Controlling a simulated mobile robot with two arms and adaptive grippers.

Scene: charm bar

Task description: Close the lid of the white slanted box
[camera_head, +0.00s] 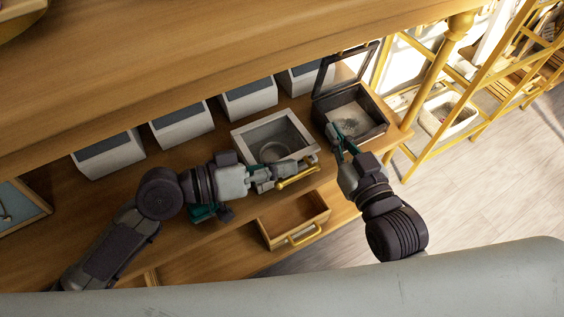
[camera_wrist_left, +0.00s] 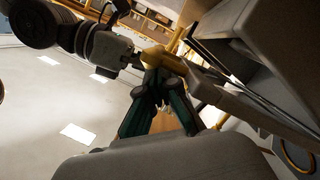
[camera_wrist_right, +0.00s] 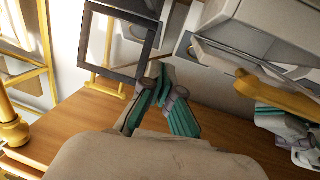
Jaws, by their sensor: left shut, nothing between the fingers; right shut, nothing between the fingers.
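The white slanted box (camera_head: 238,139) stands mid-counter, and a round dish shows inside its pale frame. I cannot tell how far its lid is from shut. A gold handle (camera_head: 298,178) is at its front edge; it also shows in the right wrist view (camera_wrist_right: 275,94). My left gripper (camera_head: 280,177) is shut and empty, close beside the handle; whether it touches is unclear. In the left wrist view its fingers (camera_wrist_left: 160,75) are near gold metal. My right gripper (camera_head: 338,136) is shut and empty, at the front of the dark box, right of the white box.
The dark box (camera_head: 370,133) has its framed glass lid (camera_head: 325,78) raised. Several white boxes with dark slanted tops (camera_head: 181,121) line the back. An open wooden drawer (camera_head: 272,237) juts out below the counter. A yellow ladder-like rack (camera_head: 470,85) stands right.

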